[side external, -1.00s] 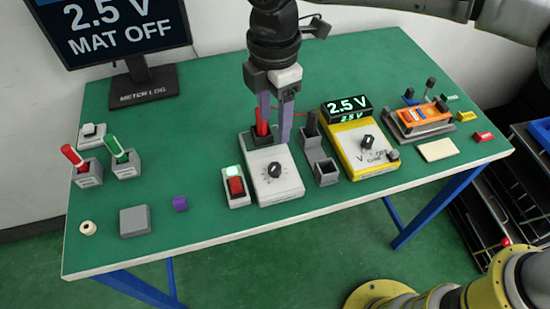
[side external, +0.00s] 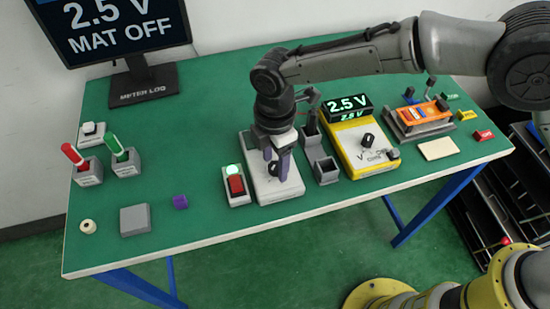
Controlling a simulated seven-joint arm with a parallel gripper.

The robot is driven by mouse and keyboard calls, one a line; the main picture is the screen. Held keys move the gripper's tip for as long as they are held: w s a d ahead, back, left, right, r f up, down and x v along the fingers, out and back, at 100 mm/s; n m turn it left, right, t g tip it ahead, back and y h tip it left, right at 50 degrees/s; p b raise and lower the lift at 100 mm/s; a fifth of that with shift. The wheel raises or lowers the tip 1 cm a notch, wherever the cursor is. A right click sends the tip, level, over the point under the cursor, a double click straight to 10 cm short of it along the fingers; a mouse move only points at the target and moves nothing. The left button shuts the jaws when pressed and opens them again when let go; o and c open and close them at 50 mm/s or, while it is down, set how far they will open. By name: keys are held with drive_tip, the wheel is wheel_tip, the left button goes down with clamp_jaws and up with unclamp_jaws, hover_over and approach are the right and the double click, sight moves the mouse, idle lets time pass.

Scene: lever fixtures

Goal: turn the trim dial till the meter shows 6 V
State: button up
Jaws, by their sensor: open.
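The trim dial (side external: 273,169) is a black knob on a white box (side external: 287,190) near the table's front edge. My gripper (side external: 276,165) is open and low over the box, its two purple fingers at the dial. The fingers partly cover the dial, and I cannot tell whether they touch it. The yellow meter (side external: 350,140) stands to the right, with its own black knob (side external: 367,140). Its display (side external: 348,106) reads 2.5 V.
A monitor (side external: 112,30) reads 2.5 V and MAT OFF. Red (side external: 74,155) and green (side external: 116,146) handles are far left. The table's middle-left is mostly clear.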

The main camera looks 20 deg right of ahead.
clamp_jaws()
